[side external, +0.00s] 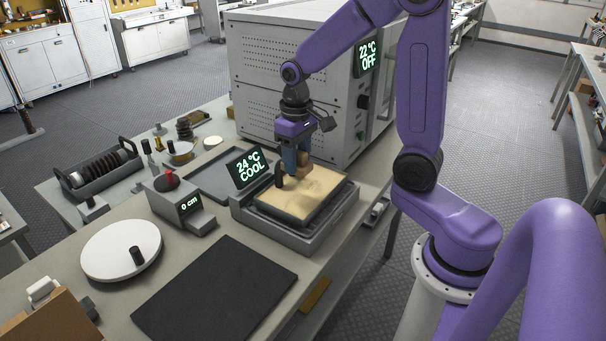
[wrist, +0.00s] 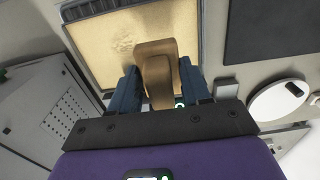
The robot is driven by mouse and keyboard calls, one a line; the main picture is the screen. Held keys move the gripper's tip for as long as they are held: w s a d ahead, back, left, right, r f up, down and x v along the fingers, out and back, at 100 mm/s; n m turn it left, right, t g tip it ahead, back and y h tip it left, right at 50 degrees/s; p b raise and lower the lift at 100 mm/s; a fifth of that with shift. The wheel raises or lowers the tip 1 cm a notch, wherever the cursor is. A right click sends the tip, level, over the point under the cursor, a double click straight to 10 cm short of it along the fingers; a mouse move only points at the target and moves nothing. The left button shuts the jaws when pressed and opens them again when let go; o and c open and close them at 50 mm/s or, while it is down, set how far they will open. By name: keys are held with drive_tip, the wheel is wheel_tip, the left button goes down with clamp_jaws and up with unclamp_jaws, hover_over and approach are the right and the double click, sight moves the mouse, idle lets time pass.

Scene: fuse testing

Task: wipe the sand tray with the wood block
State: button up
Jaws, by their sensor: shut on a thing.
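The sand tray (side external: 325,203) is a shallow square of pale sand on a grey hot-plate-like unit beside the big oven. In the wrist view the sand (wrist: 112,30) has a darker, rough patch left of the block. The wood block (side external: 303,160) is brown and sits over the back part of the sand; it also shows in the wrist view (wrist: 157,62). My gripper (side external: 296,163) is shut on the block, with a blue finger on each side (wrist: 160,88). I cannot tell whether the block's underside touches the sand.
A display reading 24 °C COOL (side external: 249,168) stands at the tray's left. A large grey oven (side external: 290,80), reading 22 °C OFF, is close behind. A black mat (side external: 215,292), a white disc (side external: 121,250) and a 0 cm gauge (side external: 183,205) lie toward the front left.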

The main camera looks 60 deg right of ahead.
sight(298, 198)
drive_tip(key=shift+s+f, duration=0.1)
drive_tip(key=shift+s, duration=0.35)
drive_tip(key=shift+f, duration=3.45)
drive_tip(key=shift+d+f, duration=0.45)
drive_tip(key=shift+f, duration=0.2)
drive_tip(key=shift+c, duration=0.5)
drive_tip(key=shift+d+f, duration=0.1)
drive_tip(key=shift+d, duration=1.9)
drive_tip(key=shift+w+a, duration=0.1)
drive_tip(key=shift+a, duration=2.45)
drive_tip(key=shift+w, duration=0.35)
drive_tip(key=shift+d, duration=2.55)
drive_tip(key=shift+a, duration=2.5)
wheel_tip(298, 198, up, 3)
drive_tip(key=shift+f, duration=0.1)
drive_tip(key=shift+r, duration=2.8)
